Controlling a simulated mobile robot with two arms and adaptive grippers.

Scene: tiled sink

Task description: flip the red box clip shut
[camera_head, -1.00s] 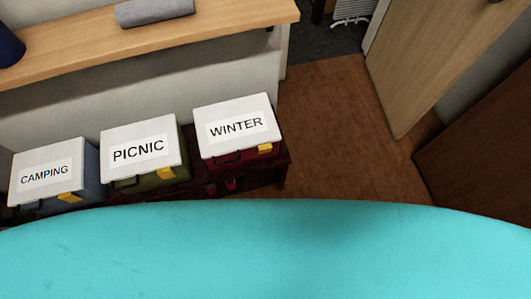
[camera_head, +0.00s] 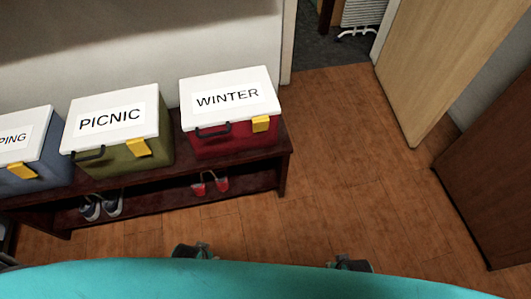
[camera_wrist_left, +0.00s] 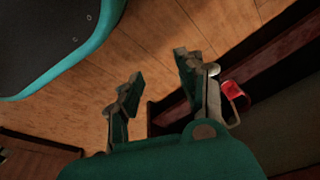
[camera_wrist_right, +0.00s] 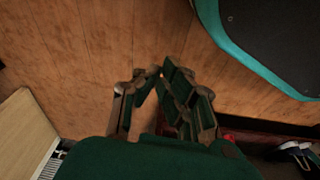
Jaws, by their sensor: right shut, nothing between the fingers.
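The red box (camera_head: 235,140) has a white lid marked WINTER and stands at the right end of a dark bench in the head view. Its yellow clip (camera_head: 261,124) is on the front face near the right corner, at the lid's edge; I cannot tell how far it is folded. My left gripper (camera_head: 195,251) shows at the bottom of the head view, low in front of the bench and apart from the box. In the left wrist view (camera_wrist_left: 160,72) its fingers are apart and empty. My right gripper (camera_head: 350,264) is farther right, its fingers together in the right wrist view (camera_wrist_right: 160,74).
A green PICNIC box (camera_head: 125,160) and a blue CAMPING box (camera_head: 35,170) stand left of the red one. The dark bench (camera_head: 285,150) holds grey shoes (camera_head: 103,206) and red shoes (camera_head: 210,185) below. Wooden floor (camera_head: 350,180) is free on the right, before a door (camera_head: 440,65).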

